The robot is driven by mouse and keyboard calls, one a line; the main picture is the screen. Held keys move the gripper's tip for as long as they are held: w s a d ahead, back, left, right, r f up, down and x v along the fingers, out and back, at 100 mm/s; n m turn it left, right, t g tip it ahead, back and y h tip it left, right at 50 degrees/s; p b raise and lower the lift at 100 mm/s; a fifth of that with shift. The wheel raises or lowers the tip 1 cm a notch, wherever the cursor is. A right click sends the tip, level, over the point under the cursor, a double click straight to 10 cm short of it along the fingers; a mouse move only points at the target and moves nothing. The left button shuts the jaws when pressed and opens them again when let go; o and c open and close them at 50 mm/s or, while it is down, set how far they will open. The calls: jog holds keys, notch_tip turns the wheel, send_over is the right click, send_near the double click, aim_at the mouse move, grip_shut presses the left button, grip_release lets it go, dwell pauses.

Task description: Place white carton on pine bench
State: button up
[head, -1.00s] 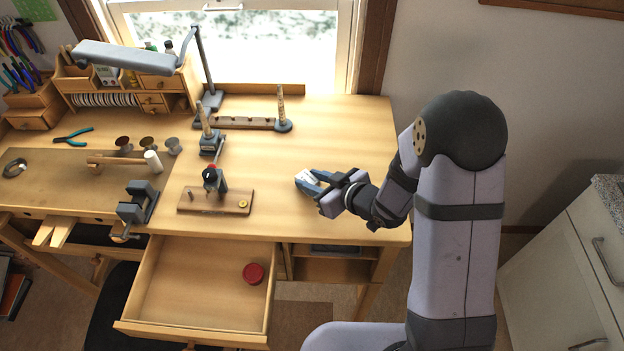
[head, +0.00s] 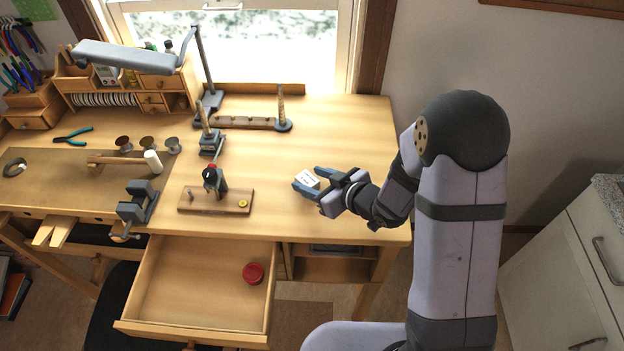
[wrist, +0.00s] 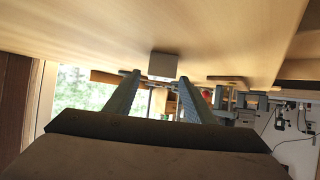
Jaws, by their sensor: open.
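The small white carton (head: 306,179) sits on the pine bench (head: 340,130), right of the middle of its top. My gripper (head: 309,180) is open, with its two fingers spread around the carton's sides. In the wrist view the carton (wrist: 163,66) stands on the bench (wrist: 230,45) beyond and between the fingertips (wrist: 167,78), with gaps visible to either side. It appears free of the fingers. Part of the carton's near side is hidden by the gripper in the head view.
A wooden board with a clamp (head: 216,200) lies left of the carton. An open drawer (head: 195,285) holding a red round tin (head: 253,273) juts out below. A post stand (head: 282,125) is behind. The bench right of centre is mostly clear.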

jog(key=v, duration=0.7)
jog(key=shift+s+d+r, duration=0.1)
jog(key=shift+d, duration=0.05)
jog(key=p+v, duration=0.2)
jog(key=p, duration=0.2)
jog(key=shift+r+p, duration=0.2)
jog(key=shift+p, duration=0.15)
jog(key=p+v, duration=0.2)
jog(key=p, duration=0.2)
jog(key=shift+s+d+f, duration=0.1)
jog(key=shift+s+f, duration=0.05)
jog(key=shift+f, duration=0.05)
jog(key=shift+p, duration=0.3)
